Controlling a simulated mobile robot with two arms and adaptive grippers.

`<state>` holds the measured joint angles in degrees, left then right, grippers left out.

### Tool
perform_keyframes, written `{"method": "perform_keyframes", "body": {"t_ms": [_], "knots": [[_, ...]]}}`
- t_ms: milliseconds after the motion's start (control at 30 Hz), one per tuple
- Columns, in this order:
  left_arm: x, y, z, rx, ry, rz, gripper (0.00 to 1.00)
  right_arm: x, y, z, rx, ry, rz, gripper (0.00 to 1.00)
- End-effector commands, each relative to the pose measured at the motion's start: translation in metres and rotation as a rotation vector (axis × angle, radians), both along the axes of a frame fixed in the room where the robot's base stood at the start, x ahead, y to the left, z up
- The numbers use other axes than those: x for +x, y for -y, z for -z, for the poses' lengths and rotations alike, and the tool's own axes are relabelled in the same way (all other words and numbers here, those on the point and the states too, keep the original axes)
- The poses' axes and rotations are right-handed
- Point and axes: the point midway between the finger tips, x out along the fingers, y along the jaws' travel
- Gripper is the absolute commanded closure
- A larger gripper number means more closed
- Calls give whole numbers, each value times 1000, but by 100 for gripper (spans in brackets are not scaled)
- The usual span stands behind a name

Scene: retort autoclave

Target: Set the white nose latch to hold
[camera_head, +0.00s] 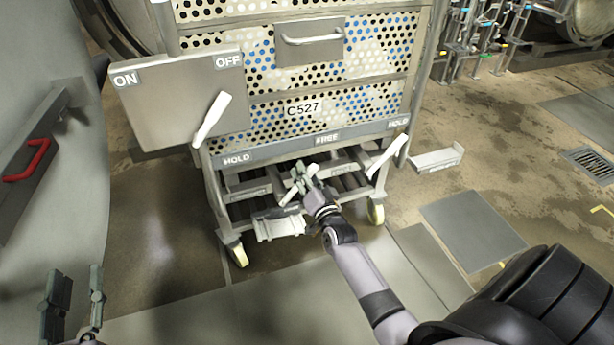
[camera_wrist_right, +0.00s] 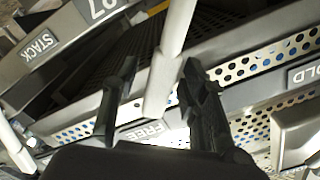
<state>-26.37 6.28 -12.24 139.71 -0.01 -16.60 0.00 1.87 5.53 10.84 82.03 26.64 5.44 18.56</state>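A white bar (camera_head: 290,196) shows at my right gripper (camera_head: 304,179), low on the front of cart C527, below the FREE label (camera_head: 327,138). I cannot tell for sure that this bar is the nose latch. In the right wrist view the white bar (camera_wrist_right: 160,82) passes between the two dark fingers of my right gripper (camera_wrist_right: 158,85). The fingers are apart, with a gap left of the bar. HOLD labels stand at the rail's left end (camera_head: 237,159) and right end (camera_head: 398,123). My left gripper (camera_head: 72,302) is open and empty at lower left.
Other white levers stand at the cart's left (camera_head: 212,118) and right (camera_head: 387,157). A grey ON/OFF box (camera_head: 170,108) stands at left. A metal bracket (camera_head: 437,159) is at right. A red handle (camera_head: 28,162) is at far left. The floor right of the cart is largely clear.

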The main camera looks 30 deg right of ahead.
Motion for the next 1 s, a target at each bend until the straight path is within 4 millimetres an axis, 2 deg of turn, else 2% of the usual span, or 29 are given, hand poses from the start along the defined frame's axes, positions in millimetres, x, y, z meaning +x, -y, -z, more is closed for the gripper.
{"method": "perform_keyframes", "body": {"t_ms": [67, 633, 1000], "knots": [[0, 0, 0, 0, 0, 0, 67, 0, 0, 0, 0, 0, 0, 61], [0, 0, 0, 0, -1, 0, 67, 0, 0, 0, 0, 0, 0, 99], [0, 0, 0, 0, -1, 0, 67, -1, 0, 1, 0, 0, 0, 100]]}}
